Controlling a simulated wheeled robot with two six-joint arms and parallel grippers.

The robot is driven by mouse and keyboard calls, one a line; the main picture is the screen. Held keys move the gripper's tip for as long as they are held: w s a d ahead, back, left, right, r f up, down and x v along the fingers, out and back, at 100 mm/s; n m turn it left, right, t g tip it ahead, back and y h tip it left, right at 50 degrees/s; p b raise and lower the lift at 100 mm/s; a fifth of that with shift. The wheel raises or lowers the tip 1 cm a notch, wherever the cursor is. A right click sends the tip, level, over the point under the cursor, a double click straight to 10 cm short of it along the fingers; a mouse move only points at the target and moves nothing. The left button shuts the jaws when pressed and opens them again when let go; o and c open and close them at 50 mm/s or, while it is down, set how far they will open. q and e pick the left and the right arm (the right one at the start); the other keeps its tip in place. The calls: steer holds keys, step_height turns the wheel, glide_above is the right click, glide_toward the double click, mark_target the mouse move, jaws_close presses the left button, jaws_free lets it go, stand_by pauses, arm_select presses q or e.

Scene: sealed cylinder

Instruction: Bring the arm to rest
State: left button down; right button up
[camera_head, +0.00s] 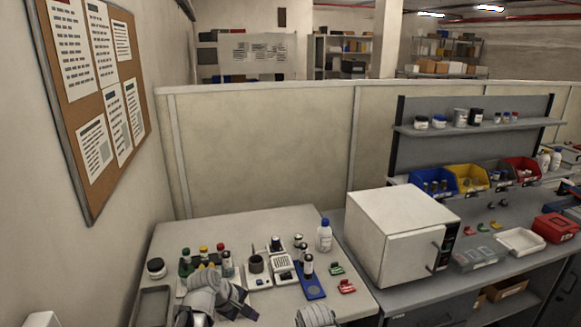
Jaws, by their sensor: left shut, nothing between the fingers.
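My left arm comes in at the bottom of the head view, over the front of the light table. Its dark left gripper (240,304) is shut and empty, low at the front of the table and apart from the blue holder. A blue holder (311,287) lies to its right, with small dark-and-grey cylinders standing at its far part. A grey ribbed part (316,317) of mine shows at the bottom edge. My right gripper is not in view.
Several capped bottles (186,262) stand just behind my left arm. A white device (284,268), a dark cup (256,263) and a white bottle (324,235) stand on the table (240,226). A white oven-like box (388,235) stands to the right. A dark tray (151,306) lies left.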

arm_select(q)
steer(key=s+d+f+m+g+y, duration=0.1)
steer(key=s+d+m+g+y, duration=0.1)
steer(key=s+m, duration=0.6)
steer(key=s+d+f+m+g+y, duration=0.2)
steer(key=s+d+m+y, duration=0.2)
steer(key=s+m, duration=0.3)
steer(key=shift+s+m, duration=0.4)
steer(key=shift+s, duration=0.55)
